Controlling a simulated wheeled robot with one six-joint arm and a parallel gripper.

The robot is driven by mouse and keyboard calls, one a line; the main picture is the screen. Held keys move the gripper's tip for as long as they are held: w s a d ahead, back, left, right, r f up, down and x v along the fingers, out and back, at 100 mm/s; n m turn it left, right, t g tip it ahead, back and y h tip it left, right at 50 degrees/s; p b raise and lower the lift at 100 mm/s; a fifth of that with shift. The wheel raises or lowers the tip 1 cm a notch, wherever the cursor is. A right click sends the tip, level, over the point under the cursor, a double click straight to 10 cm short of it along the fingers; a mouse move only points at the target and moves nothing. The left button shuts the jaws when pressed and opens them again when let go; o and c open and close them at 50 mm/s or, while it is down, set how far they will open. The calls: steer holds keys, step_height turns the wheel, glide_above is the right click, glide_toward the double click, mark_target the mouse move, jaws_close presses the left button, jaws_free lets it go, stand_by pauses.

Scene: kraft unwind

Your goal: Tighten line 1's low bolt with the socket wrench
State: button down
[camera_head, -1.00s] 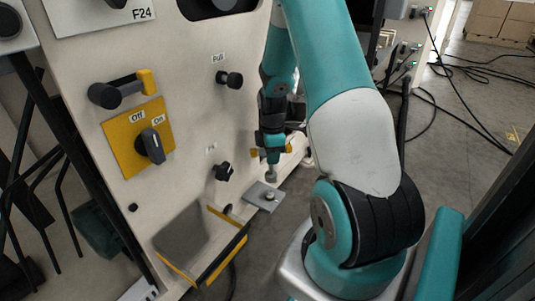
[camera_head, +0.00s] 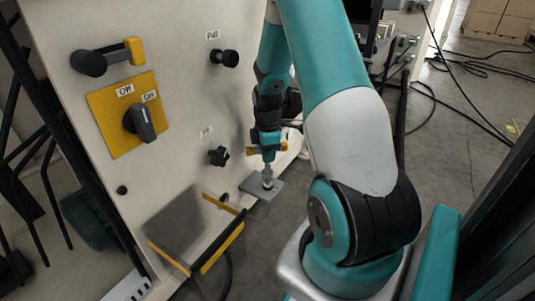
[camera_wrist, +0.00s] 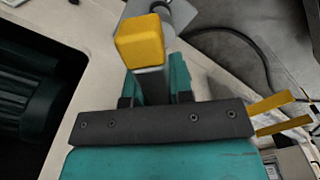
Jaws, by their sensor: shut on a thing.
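A socket wrench with yellow ends (camera_head: 252,149) is in my gripper (camera_head: 266,137), which is shut on it. The wrench's grey socket points down, over the light grey plate (camera_head: 257,191) at the foot of the cream panel. The low bolt stands on this plate and is mostly hidden by the socket. The socket appears to meet the bolt; I cannot tell how far it is seated. In the wrist view, a yellow block of the wrench (camera_wrist: 140,41) stands before the teal fingers of my gripper (camera_wrist: 153,84), covering most of the bolt area.
The cream panel beside my arm carries a yellow switch plate (camera_head: 103,120), a black knob (camera_head: 224,57) and a lower black knob (camera_head: 219,156). A yellow-edged tray (camera_head: 222,250) juts out left of the plate. Cables lie on the floor at right.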

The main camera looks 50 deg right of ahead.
steer(key=shift+f+b, duration=0.4)
steer(key=shift+f, duration=0.05)
steer(key=shift+r, duration=0.15)
steer(key=shift+d+f+p, duration=0.1)
steer(key=shift+f+p, duration=0.7)
steer(key=shift+p, duration=0.35)
stand_by(1.7)
steer(key=shift+s, duration=0.1)
steer(key=shift+m+p, duration=0.55)
steer(key=shift+m, duration=0.05)
steer(key=shift+f+m, duration=0.1)
steer(key=shift+m, duration=0.5)
